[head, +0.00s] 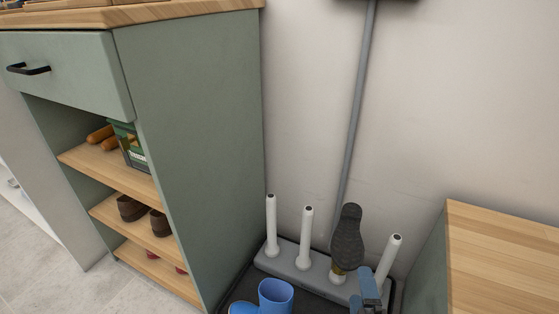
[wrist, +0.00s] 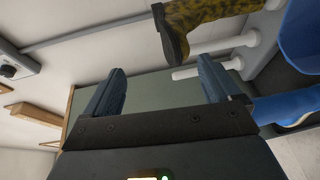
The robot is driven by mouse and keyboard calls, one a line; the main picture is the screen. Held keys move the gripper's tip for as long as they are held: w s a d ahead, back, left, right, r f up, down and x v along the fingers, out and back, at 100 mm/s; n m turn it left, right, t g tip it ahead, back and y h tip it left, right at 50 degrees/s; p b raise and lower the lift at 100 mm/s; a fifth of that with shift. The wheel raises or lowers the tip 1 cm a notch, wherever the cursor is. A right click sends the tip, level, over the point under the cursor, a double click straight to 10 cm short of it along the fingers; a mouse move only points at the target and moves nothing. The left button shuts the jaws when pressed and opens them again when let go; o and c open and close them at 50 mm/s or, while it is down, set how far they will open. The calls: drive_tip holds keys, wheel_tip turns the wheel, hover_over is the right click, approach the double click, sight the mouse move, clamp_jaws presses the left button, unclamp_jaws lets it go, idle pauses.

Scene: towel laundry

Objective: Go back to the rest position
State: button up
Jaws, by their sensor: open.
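My gripper (wrist: 161,66) is open and empty in the wrist view, with its two blue fingers spread apart. Blue-grey parts of my gripper (head: 367,290) show at the bottom of the head view, just in front of the boot rack. A yellow-brown patterned boot (wrist: 188,20) is near the fingers in the wrist view, apart from them. In the head view its dark sole (head: 347,236) faces up and it sits upside down on a rack peg.
The grey boot rack (head: 290,262) has several white pegs (head: 306,232). Blue boots (head: 275,296) stand on a dark tray in front of it. A green cabinet (head: 195,130) with shoes on its shelves is left; a wood-topped cabinet (head: 505,250) is right. A grey pole (head: 354,110) runs along the wall.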

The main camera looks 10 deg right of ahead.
drive_tip(key=s+f+m+g+y, duration=0.25)
drive_tip(key=s+m, duration=0.25)
drive_tip(key=s, duration=1.1)
drive_tip(key=s+a+r+m+y, duration=0.1)
drive_tip(key=s+r+m+y, duration=0.1)
drive_tip(key=s+r+m, duration=0.5)
drive_tip(key=s+r+m+t+p, duration=0.1)
drive_tip(key=s+r+m, duration=0.2)
drive_tip(key=s+r, duration=0.65)
wheel_tip(320, 180, up, 35)
drive_tip(key=w+p, duration=0.1)
drive_tip(key=p, duration=3.3)
drive_tip(key=shift+w+d, duration=0.25)
drive_tip(key=shift+w, duration=0.1)
drive_tip(key=shift+f, duration=0.15)
wheel_tip(320, 180, down, 18)
drive_tip(key=b, duration=1.8)
